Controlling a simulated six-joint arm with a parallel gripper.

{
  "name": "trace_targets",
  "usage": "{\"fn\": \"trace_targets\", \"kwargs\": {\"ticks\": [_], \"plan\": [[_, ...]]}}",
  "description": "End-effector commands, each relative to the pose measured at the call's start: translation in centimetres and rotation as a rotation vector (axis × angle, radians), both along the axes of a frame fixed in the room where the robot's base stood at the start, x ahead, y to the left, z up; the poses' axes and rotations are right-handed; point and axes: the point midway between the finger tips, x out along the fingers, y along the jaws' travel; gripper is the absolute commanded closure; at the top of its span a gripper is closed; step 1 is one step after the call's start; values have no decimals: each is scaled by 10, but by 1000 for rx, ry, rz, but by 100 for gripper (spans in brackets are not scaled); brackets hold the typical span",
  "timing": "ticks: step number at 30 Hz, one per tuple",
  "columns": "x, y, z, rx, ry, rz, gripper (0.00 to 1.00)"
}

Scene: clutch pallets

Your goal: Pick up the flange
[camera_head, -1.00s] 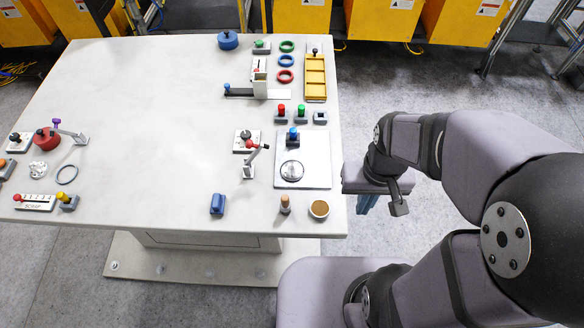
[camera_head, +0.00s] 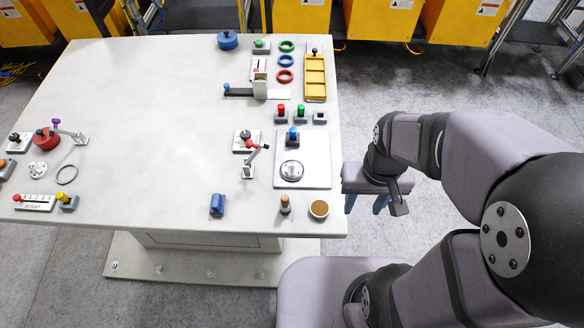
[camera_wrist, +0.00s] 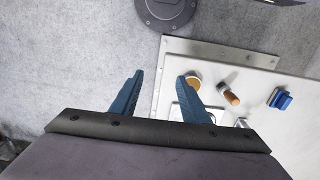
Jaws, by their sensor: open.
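A silver metal flange-like part (camera_head: 38,169) lies at the far left of the table, beside a grey ring (camera_head: 67,174). Another round metal disc with a raised hub (camera_head: 292,171) sits on a white plate (camera_head: 318,165) near the right edge; I cannot tell for certain which one is the flange. My gripper (camera_head: 364,208) hangs off the table's right edge, to the right of the white plate. In the wrist view, its two blue fingers (camera_wrist: 160,76) are spread and empty, above the floor and the table edge. The right finger hides part of the table there.
A brown-filled round cup (camera_head: 319,209), a wooden-topped peg (camera_head: 285,205) and a blue block (camera_head: 217,204) stand along the front edge. A small lever arm (camera_head: 254,160) stands left of the plate. A yellow tray (camera_head: 315,78) lies at the back right. The table's middle is clear.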

Motion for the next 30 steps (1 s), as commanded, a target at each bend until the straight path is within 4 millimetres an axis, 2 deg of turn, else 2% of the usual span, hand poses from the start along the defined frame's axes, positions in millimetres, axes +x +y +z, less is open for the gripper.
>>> {"fn": "trace_targets", "kwargs": {"ticks": [5,11,14,19,22,24,27,30], "plan": [[-2,1,-2,5,11,-8,58],[-24,11,-22,86,146,-125,58],[-44,27,-38,183,281,-250,58],[-65,73,-53,440,548,-541,58],[-57,101,-54,626,681,-728,58],[-43,116,-53,765,757,-861,58],[-14,127,-53,959,827,-1041,58],[16,126,-56,1135,864,-1202,58]]}}
